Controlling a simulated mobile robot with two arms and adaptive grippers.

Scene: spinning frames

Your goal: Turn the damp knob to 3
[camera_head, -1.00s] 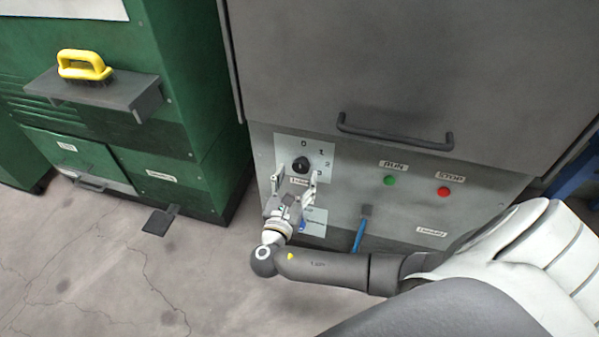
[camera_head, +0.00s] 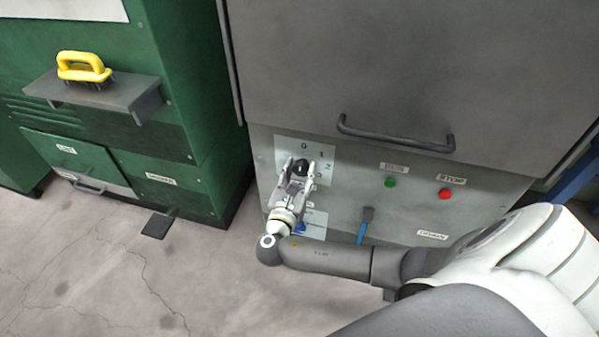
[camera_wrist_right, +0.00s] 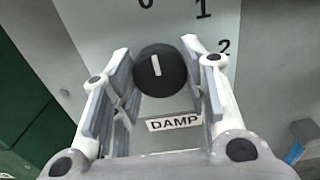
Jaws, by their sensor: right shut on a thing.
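The damp knob (camera_head: 300,166) is round and black, on a pale dial plate (camera_head: 284,148) at the lower front of the grey machine. In the right wrist view the knob (camera_wrist_right: 160,72) has a white pointer line aimed up, roughly toward 0. The marks 0, 1 and 2 show; the 3 is hidden behind my gripper. A DAMP label (camera_wrist_right: 174,123) sits below the knob. My right gripper (camera_head: 301,172) is shut on the knob, one finger on each side, as the right wrist view also shows (camera_wrist_right: 156,62). My left gripper is not in view.
A green RUN button (camera_head: 390,183) and a red STOP button (camera_head: 445,195) sit to the right. A dark bar handle (camera_head: 395,137) juts out above. A yellow-handled brush (camera_head: 84,67) rests on a shelf at the left.

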